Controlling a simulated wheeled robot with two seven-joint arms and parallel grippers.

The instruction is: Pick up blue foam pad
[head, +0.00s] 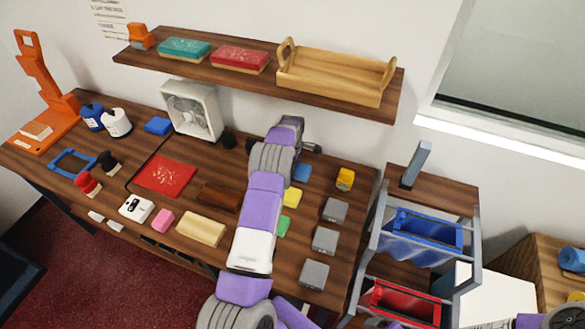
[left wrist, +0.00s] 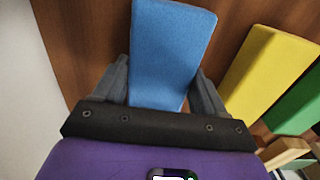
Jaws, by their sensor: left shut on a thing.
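The blue foam pad (left wrist: 172,45) lies between the two dark fingers of my left gripper (left wrist: 161,72) in the left wrist view. The gripper is shut on it. In the head view the pad (head: 302,172) shows partly beside my left arm, at the far end of a column of coloured pads; whether it touches the counter is hard to tell. My left arm hides much of the gripper there. A yellow pad (left wrist: 268,72) and a green pad (left wrist: 297,105) lie beside it. My right gripper is not in view.
The wooden counter (head: 200,160) also holds several grey blocks (head: 325,240), a yellow item (head: 345,179), a brown block (head: 218,197) and a cream block (head: 200,228). A white fan (head: 192,108) stands at the back below a wall shelf (head: 240,75). A cart with blue and red bins (head: 400,300) stands right.

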